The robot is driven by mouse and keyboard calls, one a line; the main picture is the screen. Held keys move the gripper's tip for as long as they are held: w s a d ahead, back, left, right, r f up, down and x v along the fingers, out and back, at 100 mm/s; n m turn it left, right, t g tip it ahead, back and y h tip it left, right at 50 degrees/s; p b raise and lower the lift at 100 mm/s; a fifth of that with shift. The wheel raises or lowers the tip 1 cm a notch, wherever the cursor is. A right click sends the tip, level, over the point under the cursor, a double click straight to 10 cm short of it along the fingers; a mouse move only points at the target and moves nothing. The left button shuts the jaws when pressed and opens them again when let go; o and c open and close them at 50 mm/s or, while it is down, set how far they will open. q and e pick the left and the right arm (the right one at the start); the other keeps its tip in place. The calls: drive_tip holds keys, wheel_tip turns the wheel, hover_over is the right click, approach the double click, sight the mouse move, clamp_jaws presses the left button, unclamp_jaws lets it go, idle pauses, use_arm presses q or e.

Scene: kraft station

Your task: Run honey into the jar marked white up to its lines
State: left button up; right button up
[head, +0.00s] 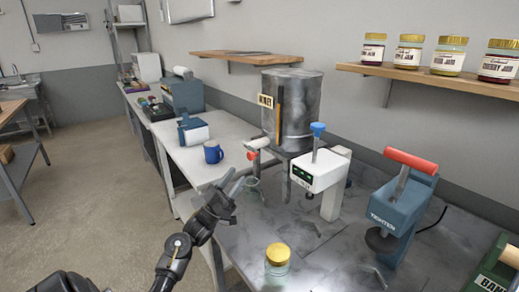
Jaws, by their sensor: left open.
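A grey metal tank (297,125) with a HONEY label stands on legs at the back of the grey worktop. Its tap (257,145), with a white body and a red end, sticks out at the lower left. A faint clear glass shape (254,184), possibly a jar, is below the tap; its marks and contents cannot be made out. My left gripper (236,183) is open and empty, just left of that glass shape, fingers pointing up and right. A gold-lidded jar (277,262) stands at the worktop's front; no white mark is readable. My right gripper is out of view.
A white device with a blue knob (321,170) and a blue TIGHTEN press (398,205) stand right of the tank. A green device (498,270) is at the right corner. A blue mug (213,152) stands left. Labelled jam jars sit on the wall shelf (440,80).

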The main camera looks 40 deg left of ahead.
sight(249, 158)
use_arm(q)
drive_tip(key=r, duration=0.1)
drive_tip(key=w+r+p, duration=0.1)
drive_tip(key=shift+w+d+r, duration=0.15)
drive_tip(key=shift+d+r, duration=0.2)
drive_tip(key=shift+d, duration=0.05)
drive_tip(key=p+x, duration=0.3)
drive_tip(key=x, duration=0.3)
drive_tip(key=shift+w+r, duration=0.2)
drive_tip(key=shift+w, duration=0.1)
drive_tip(key=shift+w+d+r, duration=0.25)
drive_tip(key=shift+w, duration=0.25)
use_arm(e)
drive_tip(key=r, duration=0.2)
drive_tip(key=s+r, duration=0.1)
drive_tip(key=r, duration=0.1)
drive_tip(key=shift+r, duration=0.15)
use_arm(q)
clamp_jaws()
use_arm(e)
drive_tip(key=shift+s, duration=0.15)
